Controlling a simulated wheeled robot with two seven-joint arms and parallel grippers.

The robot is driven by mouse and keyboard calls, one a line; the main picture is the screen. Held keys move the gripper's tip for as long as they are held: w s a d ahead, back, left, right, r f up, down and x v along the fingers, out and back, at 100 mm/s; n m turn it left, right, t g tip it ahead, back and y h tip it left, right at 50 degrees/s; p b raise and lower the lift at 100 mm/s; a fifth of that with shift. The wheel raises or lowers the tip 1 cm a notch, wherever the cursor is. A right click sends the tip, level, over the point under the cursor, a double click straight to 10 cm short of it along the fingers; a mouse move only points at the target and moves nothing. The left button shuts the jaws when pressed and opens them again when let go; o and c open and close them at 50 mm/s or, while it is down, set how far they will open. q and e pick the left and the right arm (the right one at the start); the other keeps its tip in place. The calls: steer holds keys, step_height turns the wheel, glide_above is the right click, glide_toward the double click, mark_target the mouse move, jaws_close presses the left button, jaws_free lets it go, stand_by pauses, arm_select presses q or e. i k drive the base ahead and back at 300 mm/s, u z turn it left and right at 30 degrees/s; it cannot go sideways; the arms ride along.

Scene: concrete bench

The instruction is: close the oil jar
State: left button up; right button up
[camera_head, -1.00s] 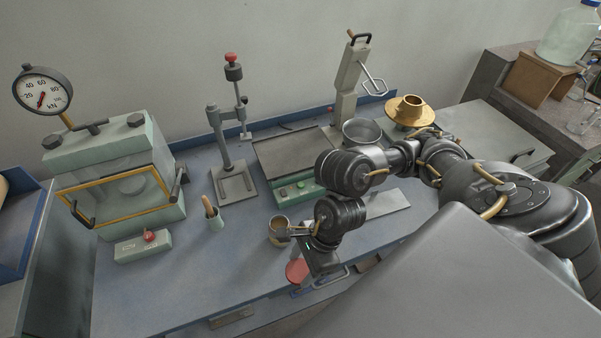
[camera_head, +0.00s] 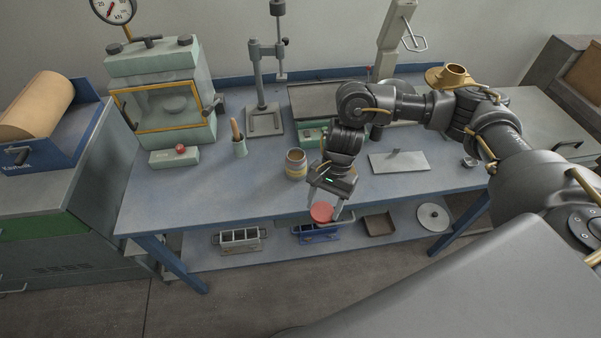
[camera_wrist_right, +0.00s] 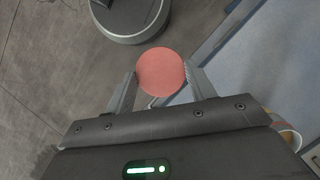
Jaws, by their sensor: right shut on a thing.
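The oil jar (camera_head: 296,165), a small grey jar with a yellow band, stands upright on the blue bench near its front edge. Its top looks uncovered. My right gripper (camera_head: 323,207) is shut on a round red lid (camera_head: 321,213), held beyond the bench's front edge, to the right of the jar and nearer to me. In the right wrist view the lid (camera_wrist_right: 160,71) sits between the two fingers, its flat face to the camera. A rim at the lower right edge there may be the jar. My left gripper is not in view.
A flat metal plate (camera_head: 399,162) lies right of my wrist. A press (camera_head: 172,100) and a drill-like stand (camera_head: 264,121) stand behind. Moulds and trays sit on the lower shelf (camera_head: 270,250).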

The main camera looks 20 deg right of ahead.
mark_target(295, 162)
steer(key=u, duration=3)
steer(key=k, duration=2.45)
steer(key=z, duration=1.65)
